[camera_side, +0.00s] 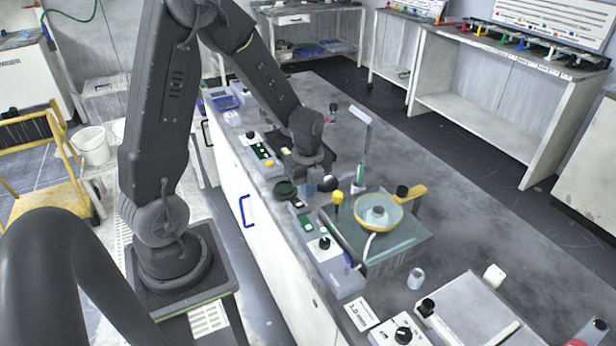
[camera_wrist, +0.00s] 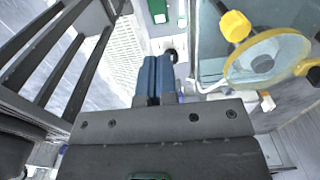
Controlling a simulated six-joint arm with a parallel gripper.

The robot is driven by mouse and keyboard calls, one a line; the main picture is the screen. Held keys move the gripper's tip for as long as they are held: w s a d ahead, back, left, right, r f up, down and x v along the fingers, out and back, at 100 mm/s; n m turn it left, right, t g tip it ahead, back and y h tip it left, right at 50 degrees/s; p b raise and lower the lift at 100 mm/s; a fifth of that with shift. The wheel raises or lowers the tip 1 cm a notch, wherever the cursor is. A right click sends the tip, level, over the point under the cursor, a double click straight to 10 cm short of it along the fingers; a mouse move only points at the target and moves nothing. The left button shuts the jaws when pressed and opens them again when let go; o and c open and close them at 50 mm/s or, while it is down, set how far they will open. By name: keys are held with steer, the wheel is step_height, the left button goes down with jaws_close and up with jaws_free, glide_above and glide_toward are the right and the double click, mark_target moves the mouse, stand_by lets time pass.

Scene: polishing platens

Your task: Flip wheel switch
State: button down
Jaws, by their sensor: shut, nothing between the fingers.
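My gripper (camera_wrist: 156,64) shows in the wrist view as two blue fingers pressed together, with nothing between them. In the side view, my gripper (camera_side: 311,188) hangs beyond the near control panel, above the bench. That grey panel (camera_side: 340,276) runs along the bench's near edge. It carries green switches (camera_side: 305,222) and a black knob (camera_side: 324,243). The wrist view shows a green switch (camera_wrist: 158,10), a smaller green-and-white one (camera_wrist: 182,20) and a black knob (camera_wrist: 172,55) close to the fingertips. I cannot tell which control is the wheel switch, or its position.
A yellow-rimmed polishing platen (camera_side: 379,213) sits right of the panel, with a yellow-topped post (camera_side: 337,197) beside it. A second panel with a black knob (camera_side: 403,335) is in front. A small metal cup (camera_side: 416,278) stands on the bench.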

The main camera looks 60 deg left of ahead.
step_height(320, 180, up, 4)
steer(key=shift+f, duration=0.25)
